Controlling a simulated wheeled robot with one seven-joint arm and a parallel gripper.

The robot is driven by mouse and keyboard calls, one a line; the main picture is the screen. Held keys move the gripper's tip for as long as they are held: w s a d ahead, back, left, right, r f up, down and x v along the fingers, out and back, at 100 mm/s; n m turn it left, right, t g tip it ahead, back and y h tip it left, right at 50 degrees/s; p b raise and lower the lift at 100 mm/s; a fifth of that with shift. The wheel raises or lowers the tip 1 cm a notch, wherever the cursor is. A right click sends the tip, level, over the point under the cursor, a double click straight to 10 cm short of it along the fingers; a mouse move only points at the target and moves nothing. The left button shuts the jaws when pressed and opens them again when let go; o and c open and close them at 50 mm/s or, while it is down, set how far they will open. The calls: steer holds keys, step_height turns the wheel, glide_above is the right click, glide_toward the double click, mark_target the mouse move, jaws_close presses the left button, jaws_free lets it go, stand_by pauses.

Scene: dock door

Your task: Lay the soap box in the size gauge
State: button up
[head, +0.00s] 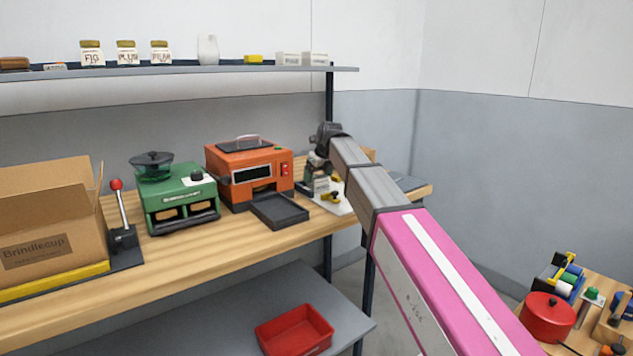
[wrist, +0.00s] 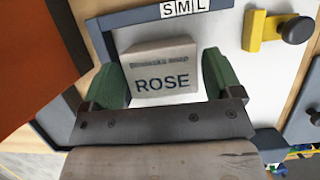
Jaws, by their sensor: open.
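The soap box (wrist: 158,68), a pale grey-white block lettered ROSE, lies on the white plate of the size gauge (wrist: 228,35), just below its dark edge bar marked S, M, L. My gripper (wrist: 160,62) is open, its green fingers on either side of the box; a small gap shows at the right finger. The left finger overlaps the box's edge, so contact there is unclear. The gripper hides the box's near side. In the head view the gauge (head: 346,207) is partly hidden behind my arm.
A yellow stop with a black knob (wrist: 293,29) stands right of the box. An orange machine (head: 248,175) with a dark tray (head: 280,211) stands left of my gripper. A green machine (head: 178,197) and a cardboard carton (head: 45,220) are farther left. A shelf (head: 180,70) runs above.

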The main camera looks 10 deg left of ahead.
steer(key=v, duration=0.9)
steer(key=shift+r, duration=0.1)
stand_by(0.4)
